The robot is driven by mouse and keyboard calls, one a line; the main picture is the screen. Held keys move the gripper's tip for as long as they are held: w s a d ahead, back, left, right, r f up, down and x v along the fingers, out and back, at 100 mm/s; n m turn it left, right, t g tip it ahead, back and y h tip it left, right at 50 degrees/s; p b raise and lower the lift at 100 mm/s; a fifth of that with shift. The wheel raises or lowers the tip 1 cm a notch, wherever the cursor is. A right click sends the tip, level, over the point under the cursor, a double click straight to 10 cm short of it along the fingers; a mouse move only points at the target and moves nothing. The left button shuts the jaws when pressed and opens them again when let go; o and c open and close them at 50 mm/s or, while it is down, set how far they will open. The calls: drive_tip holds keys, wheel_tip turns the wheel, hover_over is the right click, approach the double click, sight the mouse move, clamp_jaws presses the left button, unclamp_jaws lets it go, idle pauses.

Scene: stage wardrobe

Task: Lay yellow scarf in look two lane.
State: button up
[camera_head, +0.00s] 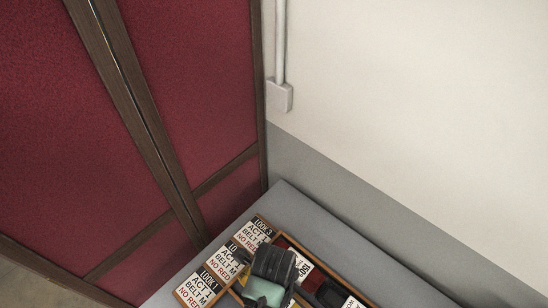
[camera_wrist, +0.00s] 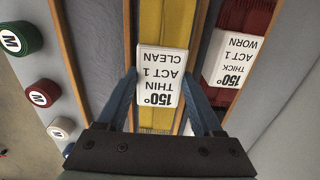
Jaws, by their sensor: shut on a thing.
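The yellow scarf (camera_wrist: 164,25) lies in a lane between wooden dividers in the wrist view. It bears a white tag reading 150°, THIN, ACT 1, CLEAN. My gripper (camera_wrist: 160,72) has a blue-grey finger on each side of the scarf and tag and is shut on the scarf. In the head view, my gripper (camera_head: 266,288) is over the lane tray (camera_head: 285,236), hiding most of the middle lane and part of its card.
A red folded item (camera_wrist: 240,30) tagged 150°, THICK, ACT 1, WORN lies in the neighbouring lane. Green, red and white round M discs (camera_wrist: 43,93) stand beside the tray. The LOOK 3 card (camera_head: 256,232) is at the far end. A wall and red wardrobe panels (camera_head: 190,80) bound the grey table.

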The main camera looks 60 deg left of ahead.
drive_tip(key=shift+f, duration=2.3)
drive_tip(key=shift+f, duration=0.15)
drive_tip(key=o, duration=1.1)
wheel_tip(320, 180, up, 12)
drive_tip(key=shift+r, duration=0.2)
drive_tip(key=shift+w, duration=0.1)
